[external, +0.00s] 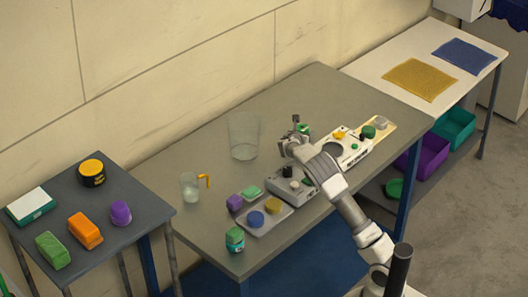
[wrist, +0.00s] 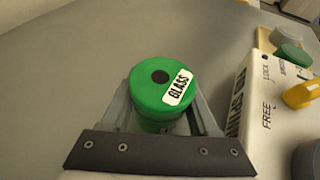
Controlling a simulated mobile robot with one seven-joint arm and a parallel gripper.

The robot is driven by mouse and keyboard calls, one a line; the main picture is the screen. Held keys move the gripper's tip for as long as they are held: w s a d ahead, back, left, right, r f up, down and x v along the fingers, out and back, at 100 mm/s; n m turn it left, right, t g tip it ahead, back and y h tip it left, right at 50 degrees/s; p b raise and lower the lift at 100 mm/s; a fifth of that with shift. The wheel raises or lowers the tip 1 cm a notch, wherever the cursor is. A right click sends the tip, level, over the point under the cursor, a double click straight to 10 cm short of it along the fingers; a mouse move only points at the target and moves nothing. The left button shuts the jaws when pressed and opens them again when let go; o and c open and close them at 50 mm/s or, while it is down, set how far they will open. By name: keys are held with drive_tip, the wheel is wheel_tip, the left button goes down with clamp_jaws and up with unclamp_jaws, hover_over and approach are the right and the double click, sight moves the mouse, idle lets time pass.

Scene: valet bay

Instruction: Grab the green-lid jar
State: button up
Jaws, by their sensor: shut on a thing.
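A jar with a green lid (wrist: 163,88) sits between the two fingers in the wrist view. Its lid has a black dot and a white label reading GLASS. My gripper (wrist: 165,115) is shut on this jar, one finger on each side. In the external view my gripper (external: 298,124) is over the back middle of the grey table, and a bit of the green lid (external: 304,128) shows beside it. The jar's lower body is mostly hidden, and I cannot tell whether it touches the table. Another jar with a green top (external: 235,239) stands at the table's front left edge.
A white device (external: 343,148) with knobs is right of my gripper; it also shows in the wrist view (wrist: 262,110). A clear container (external: 244,136) stands to the left. A grey box (external: 291,187) and a tray (external: 262,224) with coloured discs are in front.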

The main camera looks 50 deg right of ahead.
drive_tip(key=shift+c, duration=0.9)
drive_tip(key=shift+r, duration=0.1)
